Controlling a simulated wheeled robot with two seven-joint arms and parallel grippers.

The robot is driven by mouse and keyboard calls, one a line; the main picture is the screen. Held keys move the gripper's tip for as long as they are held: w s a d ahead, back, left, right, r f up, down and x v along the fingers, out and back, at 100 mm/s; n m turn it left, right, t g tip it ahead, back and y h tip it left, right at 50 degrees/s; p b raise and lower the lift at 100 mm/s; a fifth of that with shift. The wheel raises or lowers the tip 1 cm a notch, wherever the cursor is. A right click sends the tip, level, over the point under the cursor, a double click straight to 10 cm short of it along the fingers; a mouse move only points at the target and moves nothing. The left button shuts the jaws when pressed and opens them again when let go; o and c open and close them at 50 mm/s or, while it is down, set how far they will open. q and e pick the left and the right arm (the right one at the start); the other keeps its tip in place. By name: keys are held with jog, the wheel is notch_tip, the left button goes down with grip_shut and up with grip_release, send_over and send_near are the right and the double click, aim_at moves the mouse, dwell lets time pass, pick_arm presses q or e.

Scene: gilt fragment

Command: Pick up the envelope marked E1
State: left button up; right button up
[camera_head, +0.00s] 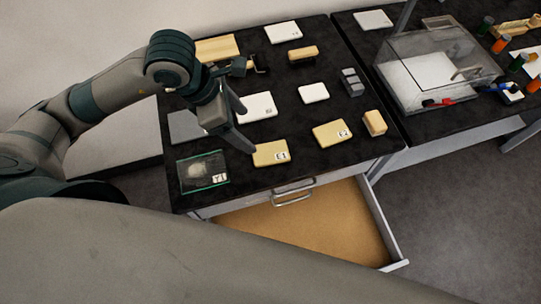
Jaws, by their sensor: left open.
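The envelope marked E1 (268,154) is a small tan packet lying flat near the front edge of the black bench top. A similar envelope marked E2 (331,133) lies to its right. My left gripper (242,128) comes in from the left, above the bench. Its fingers point down and are apart, with nothing seen between them. One fingertip shows just left of E1 in the picture; I cannot tell the height gap. My right gripper is not in view.
An open drawer (390,235) juts out below the bench front. White pads (314,93), a wooden block (374,122) and a grey block (352,82) stand around. A clear case (437,65) is at right.

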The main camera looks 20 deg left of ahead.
pick_arm(q)
jog(key=f+b, duration=0.2)
send_over(260, 154)
notch_tip(260, 154, down, 6)
jog(key=shift+a+r, duration=0.1)
jog(key=shift+a, duration=0.05)
jog(key=shift+f, duration=0.3)
